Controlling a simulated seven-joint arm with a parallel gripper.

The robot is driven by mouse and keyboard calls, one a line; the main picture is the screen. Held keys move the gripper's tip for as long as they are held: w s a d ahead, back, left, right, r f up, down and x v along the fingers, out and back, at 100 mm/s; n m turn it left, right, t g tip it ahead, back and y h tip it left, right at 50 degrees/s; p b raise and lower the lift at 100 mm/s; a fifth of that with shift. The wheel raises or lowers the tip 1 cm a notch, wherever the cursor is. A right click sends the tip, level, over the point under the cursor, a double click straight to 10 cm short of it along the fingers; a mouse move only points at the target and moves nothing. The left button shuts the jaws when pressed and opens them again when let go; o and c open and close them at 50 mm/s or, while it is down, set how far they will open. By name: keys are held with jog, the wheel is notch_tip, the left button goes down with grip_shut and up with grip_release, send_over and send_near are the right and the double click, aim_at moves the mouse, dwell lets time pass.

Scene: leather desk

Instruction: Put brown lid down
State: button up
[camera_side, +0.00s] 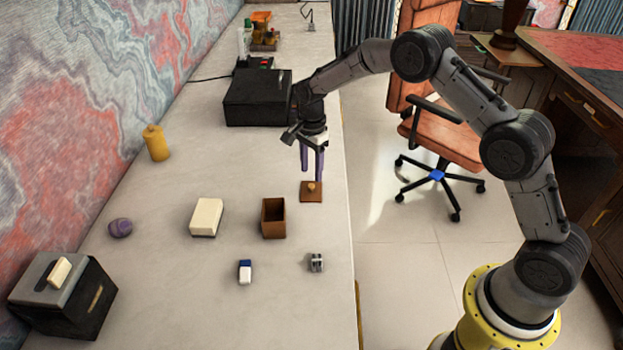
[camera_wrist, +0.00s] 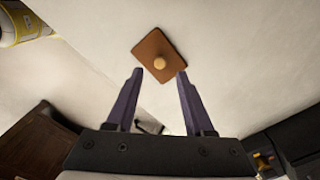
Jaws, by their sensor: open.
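The brown lid (camera_side: 311,196) is a flat square with a small round light-wood knob on top. It lies flat on the light desk top, near the desk's right edge in the side view. It also shows in the wrist view (camera_wrist: 149,49), just beyond the fingertips. My gripper (camera_side: 312,176) is open and empty above the lid, its two purple fingers pointing down, apart from the knob. In the wrist view the spread fingers (camera_wrist: 158,72) have nothing between them. A small open brown box (camera_side: 273,222) stands to the lid's lower left.
A cream block (camera_side: 206,217), a blue-and-white eraser (camera_side: 245,272) and a small grey metal sharpener-like piece (camera_side: 316,262) lie nearby. A black box (camera_side: 257,98) stands behind my gripper. A purple stone (camera_side: 120,228) and yellow bottle (camera_side: 156,143) are left. The desk edge is close right of the lid.

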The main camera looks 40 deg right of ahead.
aim_at(312, 186)
notch_tip(312, 186, up, 8)
jog(key=shift+f, duration=0.25)
jog(key=s+r+n+t, duration=0.3)
jog(key=s+r+n, duration=0.5)
jog(key=s+r, duration=0.85)
jog(key=s+a+n+t, duration=0.1)
jog(key=s+n, duration=0.9)
jog(key=s, duration=1)
jog(key=shift+s+a+f+t, duration=0.2)
jog(key=shift+s+f+t, duration=0.2)
jog(key=shift+t, duration=0.4)
